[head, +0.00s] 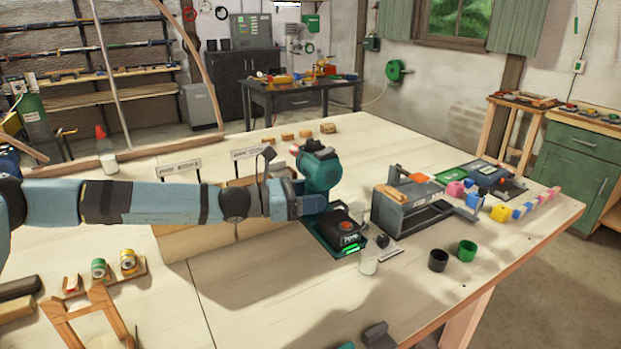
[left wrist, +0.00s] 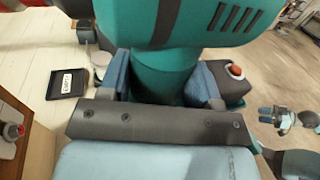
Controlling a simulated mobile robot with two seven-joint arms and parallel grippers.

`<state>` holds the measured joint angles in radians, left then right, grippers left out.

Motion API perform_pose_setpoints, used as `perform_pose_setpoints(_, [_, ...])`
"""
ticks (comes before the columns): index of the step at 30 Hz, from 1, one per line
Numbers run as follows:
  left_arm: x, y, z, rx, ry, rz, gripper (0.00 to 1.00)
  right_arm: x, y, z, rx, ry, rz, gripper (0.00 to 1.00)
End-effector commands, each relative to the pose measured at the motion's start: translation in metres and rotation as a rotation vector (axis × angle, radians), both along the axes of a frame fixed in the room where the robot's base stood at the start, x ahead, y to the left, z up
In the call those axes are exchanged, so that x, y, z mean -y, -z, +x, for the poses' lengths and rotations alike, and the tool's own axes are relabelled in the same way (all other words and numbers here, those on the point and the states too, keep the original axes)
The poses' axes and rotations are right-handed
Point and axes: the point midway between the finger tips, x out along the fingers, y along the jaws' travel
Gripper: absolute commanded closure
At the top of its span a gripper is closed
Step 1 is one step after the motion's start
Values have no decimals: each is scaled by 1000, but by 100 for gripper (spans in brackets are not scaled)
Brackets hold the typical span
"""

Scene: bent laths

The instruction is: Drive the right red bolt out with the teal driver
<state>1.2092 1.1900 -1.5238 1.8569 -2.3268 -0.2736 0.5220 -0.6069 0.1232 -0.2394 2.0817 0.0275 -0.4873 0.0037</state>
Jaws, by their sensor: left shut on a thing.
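My left gripper (head: 312,204) is shut on the driver's handle. In the left wrist view the left gripper's (left wrist: 160,85) two blue-grey fingers lie on either side of the teal handle (left wrist: 155,75). I cannot tell whether the foot touches the pad. I cannot make out the red bolts; my left arm covers part of the wooden form (head: 215,238).
A grey toolbox (head: 410,205) stands right of the driver. Black (head: 438,260) and green (head: 467,250) cups stand in front of it. Two small signs stand behind my arm, the left one (head: 180,169) whiter. The front middle of the table is mostly clear.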

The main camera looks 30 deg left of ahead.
Motion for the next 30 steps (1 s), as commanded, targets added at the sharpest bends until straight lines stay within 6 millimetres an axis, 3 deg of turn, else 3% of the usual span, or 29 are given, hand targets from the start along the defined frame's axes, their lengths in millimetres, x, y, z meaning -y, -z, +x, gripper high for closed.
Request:
perform_pose_setpoints(3, [0, 29, 0, -1, 0, -6, 91, 0, -2, 1, 8, -1, 0, 57])
perform_pose_setpoints(9, [-1, 64, -2, 1, -3, -7, 91, -1, -5, 2, 17, -3, 2, 57])
perform_pose_setpoints(30, [-10, 122, 1, 4, -7, -7, 91, -3, 18, 2, 42, -18, -11, 57])
